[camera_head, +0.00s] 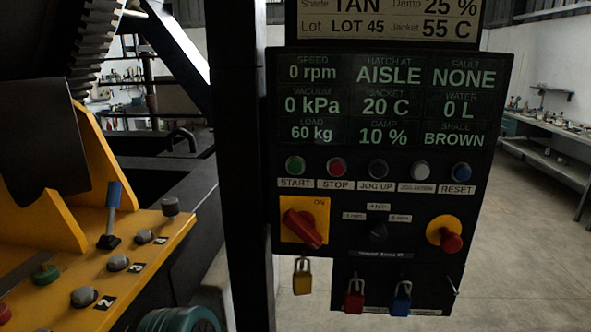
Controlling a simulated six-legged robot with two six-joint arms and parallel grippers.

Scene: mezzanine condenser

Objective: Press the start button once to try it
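The green start button (295,165) sits at the left end of a row of buttons on the black control panel (300,255), above a label reading START. The red stop button (336,167) is just to its right. The panel display (390,100) reads 0 rpm, hatch at AISLE, fault NONE, vacuum 0 kPa, jacket 20 C, water 0 L, load 60 kg, damp 10 % and shade BROWN. Neither of my grippers is in view, and nothing touches the start button.
A red rotary switch (303,226) on a yellow plate and a red knob (449,240) sit below the buttons. Yellow, red and blue padlocks hang lower. A yellow console (130,262) with a blue-handled lever (112,205) stands left. Open floor lies right.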

